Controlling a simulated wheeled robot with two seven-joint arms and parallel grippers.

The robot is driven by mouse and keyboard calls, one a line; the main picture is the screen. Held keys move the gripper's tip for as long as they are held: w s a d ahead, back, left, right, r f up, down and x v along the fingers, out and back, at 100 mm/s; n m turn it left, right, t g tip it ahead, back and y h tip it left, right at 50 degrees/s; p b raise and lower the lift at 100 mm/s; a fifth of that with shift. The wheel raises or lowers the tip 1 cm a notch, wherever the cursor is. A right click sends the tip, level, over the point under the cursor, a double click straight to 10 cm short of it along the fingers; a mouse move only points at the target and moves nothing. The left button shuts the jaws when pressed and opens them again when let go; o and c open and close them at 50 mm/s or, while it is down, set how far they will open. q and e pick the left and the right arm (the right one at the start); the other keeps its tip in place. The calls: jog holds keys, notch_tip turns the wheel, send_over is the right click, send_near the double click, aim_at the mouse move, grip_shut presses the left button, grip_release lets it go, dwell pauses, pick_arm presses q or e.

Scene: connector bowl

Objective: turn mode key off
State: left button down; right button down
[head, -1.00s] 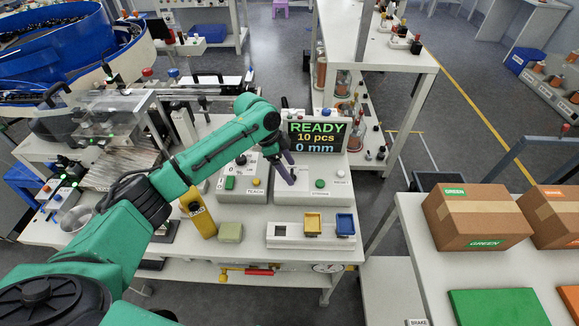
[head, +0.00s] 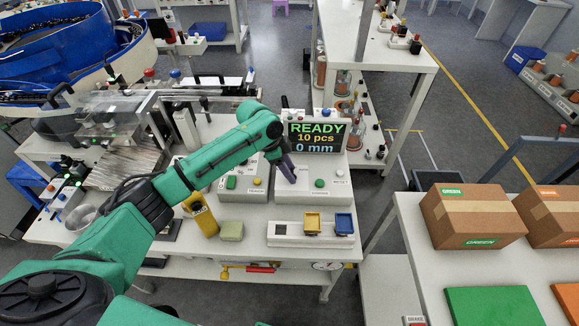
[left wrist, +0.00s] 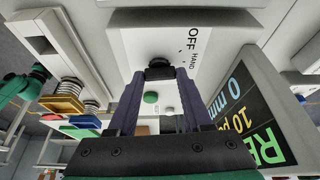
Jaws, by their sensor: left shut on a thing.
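The mode key (left wrist: 158,68) is a small dark knob on a light grey control box (head: 310,192). Labels OFF and HAND (left wrist: 192,52) are printed beside it in the left wrist view. My left gripper (head: 289,174) reaches down onto the box just below the display. In the left wrist view, its two purple fingers (left wrist: 160,76) are shut on the key, one on each side. The key's pointing direction is hidden between the fingers. In the head view the gripper covers the key. My right gripper is not in view.
The display (head: 317,135) reads READY, 10 pcs, 0 mm. A green button (head: 319,183) and a white button labelled RESET (head: 340,172) sit close to the gripper. A second box (head: 243,182) labelled TEACH stands left. Yellow and blue bins (head: 312,222) are in front.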

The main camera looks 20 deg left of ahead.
pick_arm(q)
jog(key=n+p, duration=0.2)
jog(key=p, duration=0.1)
jog(key=n+t+p, duration=0.1)
jog(key=n+p, duration=0.1)
jog(key=p, duration=0.1)
jog(key=shift+s+d+r+n+t+y, duration=0.1)
jog(key=shift+r+n+t+y, duration=0.2)
jog(key=shift+r+y, duration=0.1)
jog(key=shift+d+f+n+t+y+p, duration=0.15)
jog(key=shift+n+t+y+p, duration=0.15)
jog(key=shift+n+p, duration=0.55)
jog(key=shift+a+f+n+t+y+p, duration=0.1)
jog(key=shift+n+t+y+p, duration=0.15)
jog(key=shift+n+p, duration=0.6)
jog(key=shift+c, duration=1.6)
grip_release()
jog(key=shift+s, duration=0.1)
jog(key=b+v, duration=0.1)
jog(key=v, duration=1.3)
jog(key=shift+r, duration=0.25)
